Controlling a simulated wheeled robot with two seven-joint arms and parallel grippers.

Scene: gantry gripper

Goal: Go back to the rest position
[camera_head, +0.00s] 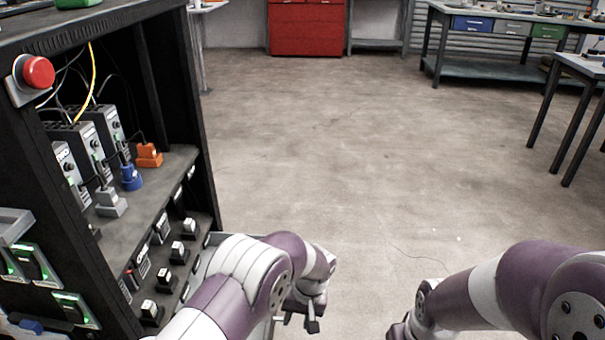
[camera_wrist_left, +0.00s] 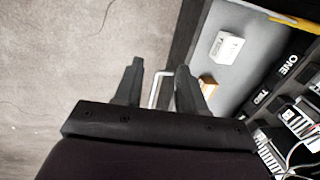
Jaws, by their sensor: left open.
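My left gripper (camera_head: 300,318) hangs low beside the right edge of the black cabinet, partly hidden by its own wrist. In the left wrist view its two dark fingers (camera_wrist_left: 159,72) stand apart, with nothing clamped between them. A pale bar handle (camera_wrist_left: 158,88) shows between the fingers; I cannot tell whether they touch it. Beyond it is a grey open drawer or tray (camera_wrist_left: 232,80) holding a white box (camera_wrist_left: 227,47) and a small orange-brown box (camera_wrist_left: 207,86). My right arm reaches in from the right; its gripper is out of the picture.
The black cabinet (camera_head: 165,75) fills the left, with a red button (camera_head: 38,72), cabled modules, plugs and rows of switches. The open floor (camera_head: 330,130) ahead is clear. A red cabinet (camera_head: 306,28) and workbenches (camera_head: 500,72) stand at the back and right.

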